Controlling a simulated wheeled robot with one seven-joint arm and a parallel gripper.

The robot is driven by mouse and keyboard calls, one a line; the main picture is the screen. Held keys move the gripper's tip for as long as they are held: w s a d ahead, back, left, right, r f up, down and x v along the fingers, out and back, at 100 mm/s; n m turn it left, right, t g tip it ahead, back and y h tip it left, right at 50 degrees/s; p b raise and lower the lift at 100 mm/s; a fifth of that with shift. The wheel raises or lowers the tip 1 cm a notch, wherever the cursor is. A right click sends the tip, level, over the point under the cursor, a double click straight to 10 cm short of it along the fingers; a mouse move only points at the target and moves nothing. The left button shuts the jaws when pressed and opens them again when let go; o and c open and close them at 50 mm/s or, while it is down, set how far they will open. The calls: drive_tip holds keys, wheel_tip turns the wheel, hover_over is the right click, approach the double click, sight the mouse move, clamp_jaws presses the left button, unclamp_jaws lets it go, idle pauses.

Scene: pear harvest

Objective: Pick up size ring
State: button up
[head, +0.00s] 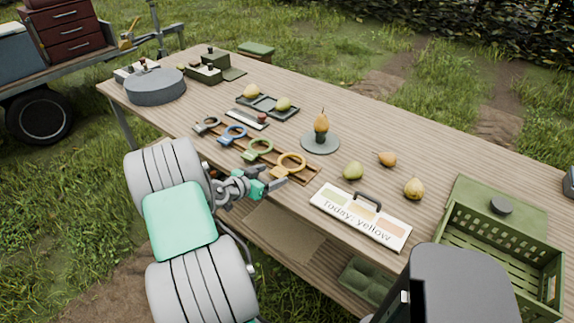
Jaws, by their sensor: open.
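Several size rings with handles lie in a row on a wooden rack (222,145) along the table's near edge: a grey ring (207,124), a blue ring (234,132), a green ring (259,147) and a yellow-orange ring (291,161). My gripper (276,183) is open at the near side of the rack, close to the handles of the green and yellow rings. Nothing shows between its fingers. I cannot tell whether it touches a ring. A white card (346,222) reading "Today: yellow" lies to the right.
A pear stands on a round grey stand (320,142) behind the rings. Loose pears (353,171) lie right of it. A green crate (500,250) stands at right, a grey round drum (155,86) at far left.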

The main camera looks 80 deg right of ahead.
drive_tip(key=shift+x, duration=1.1)
drive_tip(key=shift+c, duration=0.5)
drive_tip(key=c, duration=1.3)
